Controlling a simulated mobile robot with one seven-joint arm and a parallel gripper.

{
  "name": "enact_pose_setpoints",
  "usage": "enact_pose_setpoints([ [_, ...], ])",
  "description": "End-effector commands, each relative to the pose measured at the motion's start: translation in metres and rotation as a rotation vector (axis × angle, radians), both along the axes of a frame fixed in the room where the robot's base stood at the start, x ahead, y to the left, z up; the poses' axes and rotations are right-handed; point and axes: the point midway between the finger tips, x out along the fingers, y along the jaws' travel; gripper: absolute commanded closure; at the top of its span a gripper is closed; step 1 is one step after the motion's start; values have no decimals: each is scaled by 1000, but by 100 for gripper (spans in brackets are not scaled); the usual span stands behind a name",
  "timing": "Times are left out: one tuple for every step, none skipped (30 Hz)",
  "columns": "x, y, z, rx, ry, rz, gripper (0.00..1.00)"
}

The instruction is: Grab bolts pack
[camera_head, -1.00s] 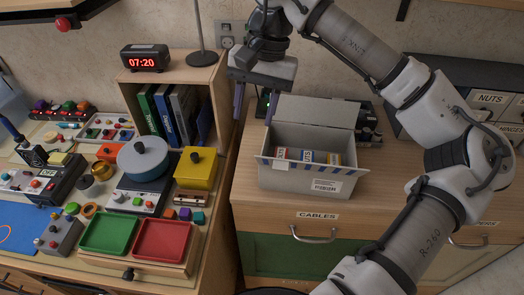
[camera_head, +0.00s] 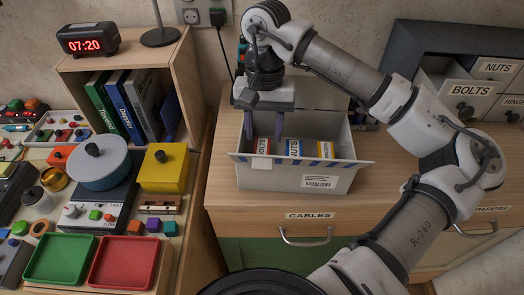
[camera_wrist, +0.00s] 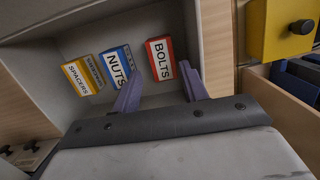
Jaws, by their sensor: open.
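The bolts pack (camera_head: 262,146) is a red and white box labelled BOLTS, standing at the left end inside a grey open-lidded box (camera_head: 310,180). In the wrist view the bolts pack (camera_wrist: 160,60) lies ahead of the gap between my fingers, its label in plain sight. My gripper (camera_head: 265,134) is over the left part of the grey box, fingers pointing down and spread. In the wrist view my gripper (camera_wrist: 158,75) is open with nothing held. Whether a finger touches the pack cannot be told.
A blue NUTS pack (camera_wrist: 116,66) and a yellow SPACERS pack (camera_wrist: 82,76) are in the same box, beside the bolts pack. A wooden shelf (camera_head: 192,80) with books stands left of the box. Grey drawers (camera_head: 465,89), one labelled BOLTS, stand right.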

Motion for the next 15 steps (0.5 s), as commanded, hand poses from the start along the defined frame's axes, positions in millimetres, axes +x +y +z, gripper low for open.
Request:
enact_pose_setpoints([
  [-1, 0, -2, 1, 0, 1, 56],
  [-1, 0, -4, 1, 1, 1, 56],
  [-2, 1, -7, 1, 2, 1, 56],
  [-3, 1, -10, 0, 3, 1, 56],
  [-3, 2, -13, 0, 3, 1, 56],
  [-5, 3, -19, 2, 4, 3, 56],
  [-5, 3, -23, 3, 4, 3, 56],
  [-6, 4, -28, 2, 3, 2, 56],
  [-7, 4, -35, 2, 4, 2, 56],
  [-7, 4, -39, 2, 3, 1, 56],
  [-8, 4, -43, 2, 3, 1, 56],
  [-8, 4, -47, 1, 3, 1, 56],
  [-9, 4, -50, 1, 2, 0, 56],
  [-9, 4, -51, 1, 1, 1, 56],
  [-9, 4, -53, 1, 1, 1, 56],
])
